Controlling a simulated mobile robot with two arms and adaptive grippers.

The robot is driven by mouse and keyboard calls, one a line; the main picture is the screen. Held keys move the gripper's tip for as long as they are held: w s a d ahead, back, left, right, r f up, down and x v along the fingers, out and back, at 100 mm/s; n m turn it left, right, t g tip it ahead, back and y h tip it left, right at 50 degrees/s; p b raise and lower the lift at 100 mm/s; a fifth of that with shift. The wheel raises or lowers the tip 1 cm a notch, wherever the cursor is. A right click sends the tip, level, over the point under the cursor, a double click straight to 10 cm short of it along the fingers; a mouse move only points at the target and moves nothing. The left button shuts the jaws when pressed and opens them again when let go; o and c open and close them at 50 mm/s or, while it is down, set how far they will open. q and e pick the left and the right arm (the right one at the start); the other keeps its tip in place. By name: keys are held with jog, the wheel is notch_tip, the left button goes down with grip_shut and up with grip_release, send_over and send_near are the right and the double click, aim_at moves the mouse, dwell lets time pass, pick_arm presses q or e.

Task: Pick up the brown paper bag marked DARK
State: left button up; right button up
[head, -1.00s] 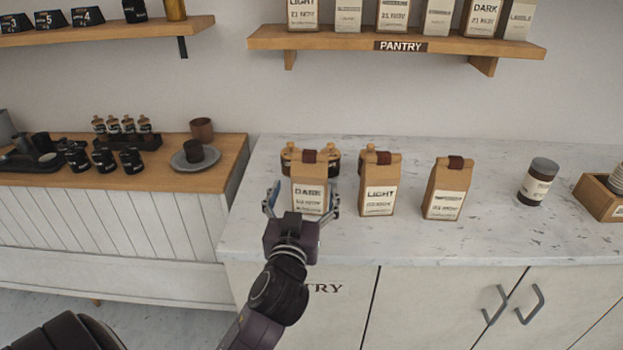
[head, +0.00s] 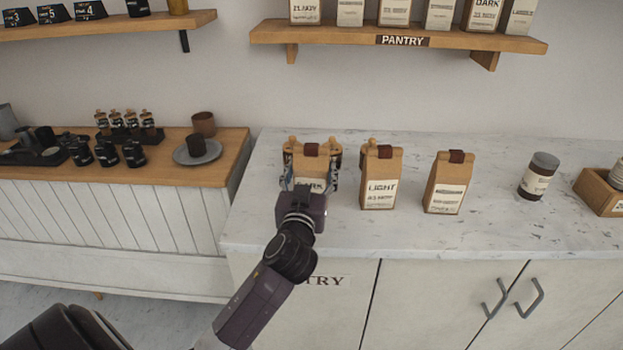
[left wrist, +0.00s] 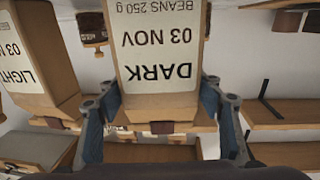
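The brown paper bag marked DARK (head: 312,166) stands upright on the marble counter, the leftmost of three bags. My left gripper (head: 311,178) reaches in from the front at the bag, with one finger along each side. The gripper hides the lower part of the bag. In the left wrist view the DARK bag (left wrist: 158,50) appears upside down between the two blue-grey fingers. The fingers are open, with their tips close beside the bag's sides; I cannot tell whether they touch it. My right gripper is not in view.
The LIGHT bag (head: 380,180) stands close to the right, and a third bag (head: 446,183) farther right. Wooden-topped items show behind the DARK and LIGHT bags. The pantry shelf (head: 400,40) hangs above.

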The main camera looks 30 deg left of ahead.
pick_arm(q)
jog(key=c, duration=0.7)
jog(key=shift+c, duration=0.2)
jog(key=shift+r, duration=0.1)
